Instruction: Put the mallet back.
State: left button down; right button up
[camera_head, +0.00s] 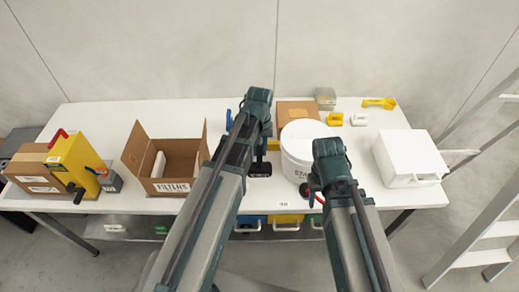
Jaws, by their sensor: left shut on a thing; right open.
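My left gripper (261,147) is over the middle of the white table, mostly hidden by its own arm. It is shut on a dark thing that looks like the mallet. A black block with a pale label (260,169) shows just below the gripper near the table's front; I cannot tell if it is the mallet's head. My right gripper (312,190) is open at the table's front edge, in front of the white bucket (298,150). A red piece (319,198) shows beside it; I cannot tell what it belongs to.
An open cardboard box (170,186) stands left of my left arm. A yellow machine with a crank (78,162) stands farther left. A flat brown box (297,109) lies behind the bucket. A white case (410,157) is at the right, near a ladder (490,220).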

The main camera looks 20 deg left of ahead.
aim_at(259, 167)
pick_arm(q)
jog(key=shift+f+b, duration=4.65)
jog(key=shift+f, duration=0.5)
jog(key=c, duration=0.6)
grip_release()
jog(key=shift+r, duration=0.1)
notch_tip(259, 167, up, 14)
jog(key=p, duration=1.3)
jog(key=s+d+f+m+y+b, duration=0.1)
jog(key=s+d+f+m+b, duration=0.6)
jog(key=s+d, duration=0.3)
jog(key=s+f, duration=0.1)
jog(key=s, duration=0.3)
jog(key=shift+s+d+f+b, duration=0.2)
jog(key=shift+d+b, duration=0.1)
jog(key=shift+b, duration=0.1)
